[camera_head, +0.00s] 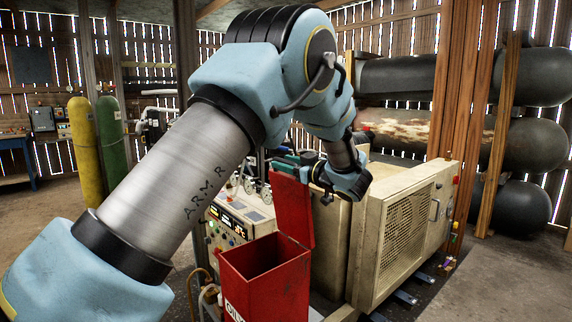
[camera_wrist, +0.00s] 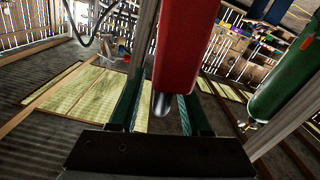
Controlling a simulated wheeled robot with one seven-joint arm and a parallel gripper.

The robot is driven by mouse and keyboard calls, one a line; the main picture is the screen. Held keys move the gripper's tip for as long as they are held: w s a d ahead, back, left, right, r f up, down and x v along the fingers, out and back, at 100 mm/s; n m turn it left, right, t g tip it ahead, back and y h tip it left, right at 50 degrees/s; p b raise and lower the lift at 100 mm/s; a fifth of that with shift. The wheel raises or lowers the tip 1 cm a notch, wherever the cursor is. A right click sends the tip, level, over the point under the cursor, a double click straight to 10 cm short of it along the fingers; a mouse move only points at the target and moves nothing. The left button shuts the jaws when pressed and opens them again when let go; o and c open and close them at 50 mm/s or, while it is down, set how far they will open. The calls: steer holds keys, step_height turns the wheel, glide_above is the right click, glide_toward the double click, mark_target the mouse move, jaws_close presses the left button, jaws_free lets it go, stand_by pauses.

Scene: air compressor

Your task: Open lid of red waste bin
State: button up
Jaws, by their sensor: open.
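The red waste bin (camera_head: 268,282) stands at the front middle of the head view, and its dark inside shows. Its red lid (camera_head: 293,208) stands upright at the back edge of the bin, raised off the opening. My gripper (camera_head: 284,163) is at the top edge of the lid, with its green fingers pointing left. In the wrist view my gripper (camera_wrist: 160,98) is open. A red part, which looks like the lid (camera_wrist: 188,45), is close in front of the fingers. A grey rounded piece (camera_wrist: 162,104) shows between them. I cannot tell whether the fingers touch the lid.
The beige compressor cabinet (camera_head: 405,240) stands right behind the bin, with a control panel (camera_head: 238,222) to the left. Yellow (camera_head: 86,150) and green (camera_head: 111,140) cylinders stand at the left. Open floor (camera_head: 50,215) lies at the left.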

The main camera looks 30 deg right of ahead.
steer(key=s+d+b, duration=0.2)
steer(key=s+b, duration=0.1)
steer(key=s, duration=0.7)
steer(key=shift+s+b, duration=0.3)
steer(key=shift+b, duration=0.1)
steer(key=shift+w, duration=0.1)
